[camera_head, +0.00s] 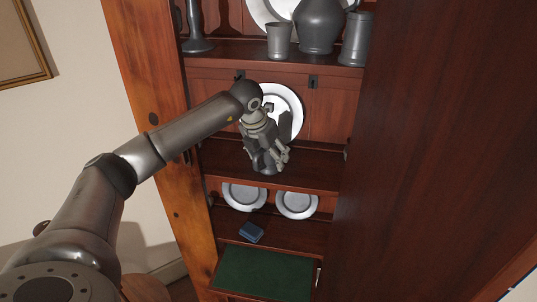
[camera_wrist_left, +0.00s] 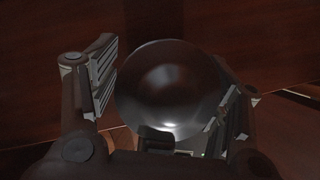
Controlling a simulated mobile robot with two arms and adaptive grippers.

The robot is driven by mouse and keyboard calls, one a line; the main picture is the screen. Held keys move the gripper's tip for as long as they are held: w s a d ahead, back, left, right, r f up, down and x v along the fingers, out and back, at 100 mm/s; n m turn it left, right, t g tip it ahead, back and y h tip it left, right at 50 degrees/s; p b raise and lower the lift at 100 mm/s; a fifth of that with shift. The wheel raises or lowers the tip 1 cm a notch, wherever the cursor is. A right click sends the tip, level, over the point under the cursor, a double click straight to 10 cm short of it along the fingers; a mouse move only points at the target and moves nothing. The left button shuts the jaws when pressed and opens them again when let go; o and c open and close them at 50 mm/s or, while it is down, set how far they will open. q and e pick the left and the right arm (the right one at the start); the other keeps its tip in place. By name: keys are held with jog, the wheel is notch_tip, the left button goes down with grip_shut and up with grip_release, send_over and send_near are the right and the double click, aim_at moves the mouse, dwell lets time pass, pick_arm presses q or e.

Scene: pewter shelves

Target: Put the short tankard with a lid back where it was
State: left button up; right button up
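The short lidded tankard (camera_head: 264,163) is grey metal and upright on or just over the middle shelf, partly hidden by my left gripper (camera_head: 267,150). My left gripper comes from above, with its fingers around the tankard. In the left wrist view the round, shiny lid (camera_wrist_left: 170,90) fills the space between the fingers (camera_wrist_left: 167,100). One finger pad is at the lid's left edge and the other at its lower right. I cannot tell whether the pads press on the tankard. My right gripper is not in view.
A bright plate (camera_head: 287,100) leans behind the gripper. A cup (camera_head: 279,41), a pitcher (camera_head: 317,25) and a tankard (camera_head: 355,40) stand on the shelf above. Two plates (camera_head: 245,195) and a small blue box (camera_head: 251,232) are below. A dark wood panel (camera_head: 430,150) closes off the right.

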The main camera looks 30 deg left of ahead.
pick_arm(q)
jog(key=shift+r, duration=0.15)
jog(key=s+r+b, duration=0.1)
jog(key=s+b, duration=0.5)
jog(key=s, duration=0.6)
jog(key=shift+s, duration=0.3)
